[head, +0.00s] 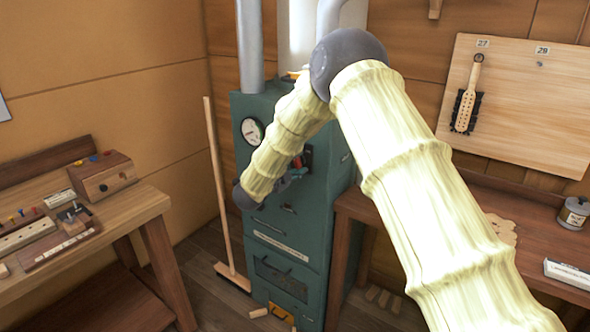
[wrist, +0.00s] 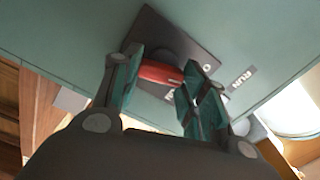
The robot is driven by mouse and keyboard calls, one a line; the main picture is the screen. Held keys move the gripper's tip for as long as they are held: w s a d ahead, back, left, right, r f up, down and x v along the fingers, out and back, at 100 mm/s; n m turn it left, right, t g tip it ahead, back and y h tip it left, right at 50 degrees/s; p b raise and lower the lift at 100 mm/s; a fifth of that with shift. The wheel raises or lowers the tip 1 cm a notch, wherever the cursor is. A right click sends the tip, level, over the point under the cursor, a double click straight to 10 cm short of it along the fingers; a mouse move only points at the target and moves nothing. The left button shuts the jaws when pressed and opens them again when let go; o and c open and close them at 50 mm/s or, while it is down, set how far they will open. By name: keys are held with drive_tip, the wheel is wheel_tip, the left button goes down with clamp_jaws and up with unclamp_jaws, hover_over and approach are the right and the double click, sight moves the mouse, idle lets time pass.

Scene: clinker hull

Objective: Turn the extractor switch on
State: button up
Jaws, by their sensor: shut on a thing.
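The extractor is a tall green cabinet (head: 300,225) in the head view. Its switch has a dark plate (wrist: 200,52) with a round dark hub and a red handle (wrist: 160,74). In the wrist view, the printed word RUN sits right of the plate, and another label below the handle is partly hidden. My gripper (wrist: 160,85) has one finger on each side of the red handle and is shut on it. In the head view, my forearm partly covers the cabinet front, and the switch shows only as a small dark and red patch (head: 301,160). The handle's exact setting is hard to tell.
A broom (head: 216,190) leans left of the cabinet. A workbench with wooden blocks (head: 105,178) stands at left. Another bench (head: 470,225) is at right, with a tin (head: 574,213) on it.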

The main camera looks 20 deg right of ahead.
drive_tip(key=m+b, duration=0.3)
drive_tip(key=b, duration=0.2)
drive_tip(key=f+m+b, duration=0.1)
drive_tip(key=m+b, duration=0.2)
drive_tip(key=b, duration=0.3)
drive_tip(key=shift+f+m, duration=0.1)
drive_tip(key=shift+m, duration=0.3)
drive_tip(key=m+b, duration=0.2)
drive_tip(key=b, duration=0.2)
drive_tip(key=shift+r+m+b, duration=0.2)
drive_tip(key=shift+m+b, duration=0.6)
drive_tip(key=shift+b, duration=0.45)
drive_tip(key=shift+r, duration=0.1)
drive_tip(key=o, duration=1)
drive_tip(key=shift+a+r, duration=0.1)
drive_tip(key=v, duration=1.2)
